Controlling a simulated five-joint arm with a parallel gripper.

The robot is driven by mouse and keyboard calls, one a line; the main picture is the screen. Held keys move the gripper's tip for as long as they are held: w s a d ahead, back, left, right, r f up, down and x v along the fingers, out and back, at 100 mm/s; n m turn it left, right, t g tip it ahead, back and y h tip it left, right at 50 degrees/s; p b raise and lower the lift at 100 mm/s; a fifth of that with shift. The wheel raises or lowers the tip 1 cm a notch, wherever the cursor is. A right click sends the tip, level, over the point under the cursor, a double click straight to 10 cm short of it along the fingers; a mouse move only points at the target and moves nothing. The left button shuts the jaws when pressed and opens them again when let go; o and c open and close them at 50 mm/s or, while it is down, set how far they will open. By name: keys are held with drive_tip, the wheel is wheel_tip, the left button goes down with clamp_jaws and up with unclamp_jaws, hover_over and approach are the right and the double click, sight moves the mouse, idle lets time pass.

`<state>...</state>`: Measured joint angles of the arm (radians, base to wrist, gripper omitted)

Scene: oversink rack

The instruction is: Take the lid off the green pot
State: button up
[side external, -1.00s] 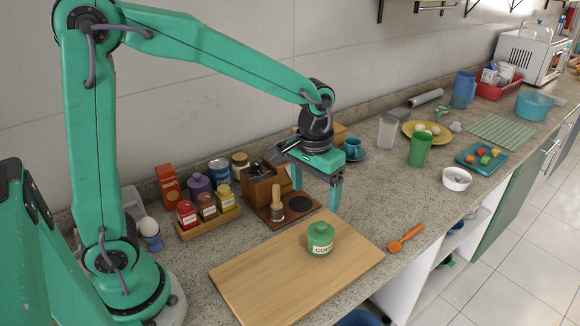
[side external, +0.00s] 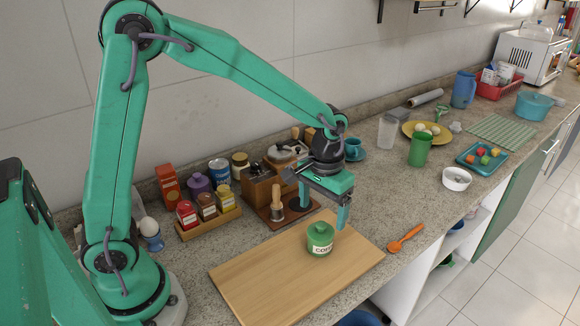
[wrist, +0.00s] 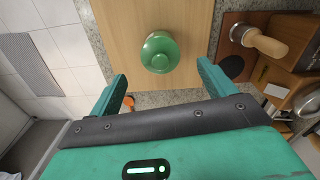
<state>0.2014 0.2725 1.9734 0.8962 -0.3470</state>
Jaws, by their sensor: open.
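The green pot (side external: 320,246) stands upright on the wooden board, with a pale label on its front. Its green lid (side external: 321,228) with a knob is on top. In the wrist view the lid (wrist: 160,52) shows from above, ahead of my fingers and roughly midway between them. My gripper (side external: 324,212) is open and empty, just behind the pot and a little above it, not touching it. Both fingers (wrist: 163,90) show spread apart in the wrist view.
The wooden board (side external: 262,278) is clear around the pot. A wooden stand with a tamper (side external: 277,205) is behind it, and a rack of small jars (side external: 208,212) is at left. An orange spoon (side external: 405,240) lies to the right near the counter edge.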

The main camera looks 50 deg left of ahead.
sight(321, 224)
drive_tip(key=shift+f, duration=0.1)
drive_tip(key=shift+f, duration=2.5)
drive_tip(key=shift+c, duration=0.2)
drive_tip(key=c, duration=1)
